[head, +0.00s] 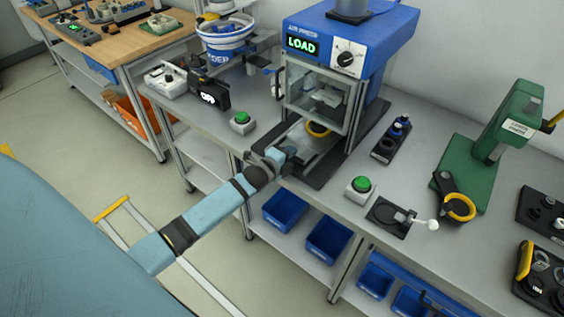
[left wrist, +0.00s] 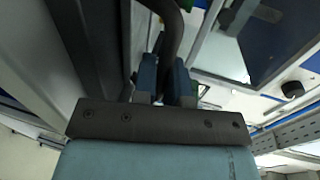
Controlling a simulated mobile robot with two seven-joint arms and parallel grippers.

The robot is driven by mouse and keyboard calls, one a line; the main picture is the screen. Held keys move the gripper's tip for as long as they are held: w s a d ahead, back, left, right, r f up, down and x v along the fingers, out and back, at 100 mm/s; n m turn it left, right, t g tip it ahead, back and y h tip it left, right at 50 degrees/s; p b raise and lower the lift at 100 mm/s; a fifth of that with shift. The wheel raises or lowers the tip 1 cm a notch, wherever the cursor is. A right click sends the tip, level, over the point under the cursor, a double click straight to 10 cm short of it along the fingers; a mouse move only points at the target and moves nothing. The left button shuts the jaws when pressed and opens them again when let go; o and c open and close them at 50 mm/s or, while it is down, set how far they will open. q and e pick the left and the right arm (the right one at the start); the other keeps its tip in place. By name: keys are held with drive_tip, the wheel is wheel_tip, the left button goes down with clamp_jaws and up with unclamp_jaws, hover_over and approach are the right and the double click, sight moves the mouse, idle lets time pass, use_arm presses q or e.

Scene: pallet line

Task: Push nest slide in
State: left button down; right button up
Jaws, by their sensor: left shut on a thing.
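The blue press (head: 318,42) stands at the back of the bench with its display reading LOAD. Its nest slide (head: 318,150) sticks out at the front, below the clear guard (head: 316,98). A yellow ring (head: 318,129) shows at the slide, near the press opening. My left gripper (head: 289,155) is at the slide's front end. In the left wrist view its two blue fingers (left wrist: 165,82) are closed around a dark curved handle (left wrist: 172,35). The gripper hides the handle in the head view. My right gripper is in neither view.
Green push buttons stand left (head: 241,119) and right (head: 361,184) of the slide. A dark tray with small parts (head: 391,142) lies right of the press. A green hand press (head: 490,150) stands farther right. Blue bins (head: 328,240) sit on the shelf below.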

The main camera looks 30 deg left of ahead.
sight(307, 143)
use_arm(q)
drive_tip(key=b+x, duration=0.1)
drive_tip(key=x, duration=0.2)
drive_tip(key=r+b+x, duration=0.1)
drive_tip(key=x, duration=0.5)
drive_tip(key=shift+w+r+b, duration=0.3)
drive_tip(key=shift+w+b, duration=0.1)
drive_tip(key=shift+w, duration=0.5)
drive_tip(key=shift+r, duration=0.25)
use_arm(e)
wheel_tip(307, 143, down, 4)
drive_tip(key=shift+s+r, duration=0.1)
use_arm(q)
drive_tip(key=c, duration=1.4)
unclamp_jaws()
drive_tip(key=shift+w, duration=0.1)
drive_tip(key=shift+o, duration=1.1)
drive_tip(key=shift+w+f, duration=0.1)
drive_tip(key=shift+f, duration=0.05)
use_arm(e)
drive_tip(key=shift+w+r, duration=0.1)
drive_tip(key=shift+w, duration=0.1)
